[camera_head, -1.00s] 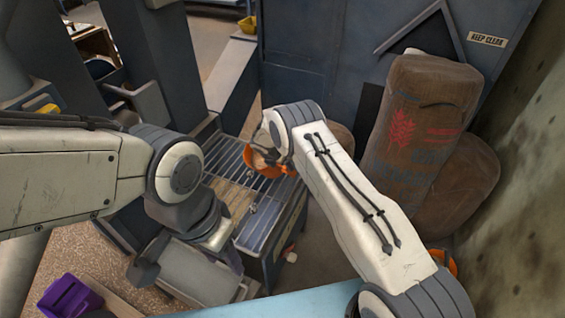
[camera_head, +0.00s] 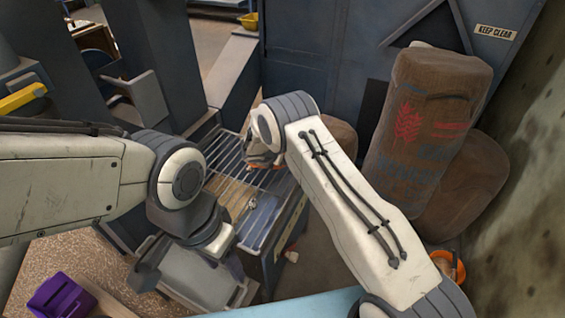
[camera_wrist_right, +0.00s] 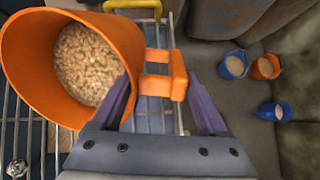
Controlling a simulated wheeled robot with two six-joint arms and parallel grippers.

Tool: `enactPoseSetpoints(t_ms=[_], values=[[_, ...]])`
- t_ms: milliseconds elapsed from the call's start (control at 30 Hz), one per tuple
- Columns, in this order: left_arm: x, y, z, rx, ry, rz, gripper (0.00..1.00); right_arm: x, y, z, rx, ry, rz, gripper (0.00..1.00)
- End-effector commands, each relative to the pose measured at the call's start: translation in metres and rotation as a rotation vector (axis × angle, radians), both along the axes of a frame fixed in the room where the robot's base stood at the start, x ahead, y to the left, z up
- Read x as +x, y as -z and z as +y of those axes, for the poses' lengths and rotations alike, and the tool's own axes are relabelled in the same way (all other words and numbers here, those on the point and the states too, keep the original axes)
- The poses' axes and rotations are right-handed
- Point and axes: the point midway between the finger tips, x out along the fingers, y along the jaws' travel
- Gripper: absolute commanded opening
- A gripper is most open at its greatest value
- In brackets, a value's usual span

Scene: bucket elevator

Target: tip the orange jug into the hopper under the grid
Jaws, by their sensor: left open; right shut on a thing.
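The orange jug (camera_wrist_right: 112,30) shows large in the right wrist view, with pale grain (camera_wrist_right: 88,65) inside. My right gripper (camera_wrist_right: 160,98) is shut on its squared handle. In the head view my right wrist hides most of the jug; only a bit of orange (camera_head: 284,167) shows, over the grid. The wire grid (camera_head: 228,150) covers the hopper (camera_head: 288,222), with a tan surface visible beneath the bars. The grid also shows at the left of the right wrist view (camera_wrist_right: 18,120). My left gripper (camera_head: 185,272) is open, low in front of the hopper and apart from the jug.
Brown sacks (camera_head: 420,130) stand right of the hopper. A purple container (camera_head: 62,298) lies at lower left. A dark cabinet (camera_head: 320,60) closes off the back.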

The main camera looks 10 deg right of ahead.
Motion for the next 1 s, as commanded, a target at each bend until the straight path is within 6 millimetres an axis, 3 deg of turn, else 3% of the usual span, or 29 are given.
enactPoseSetpoints(t_ms=[1000], values=[[0.0, 0.068, 0.0, 0.0, 0.0, 0.0, 0.5, -0.003, 0.013, 0.007, -0.148, -0.001, -0.167, 0.0]])
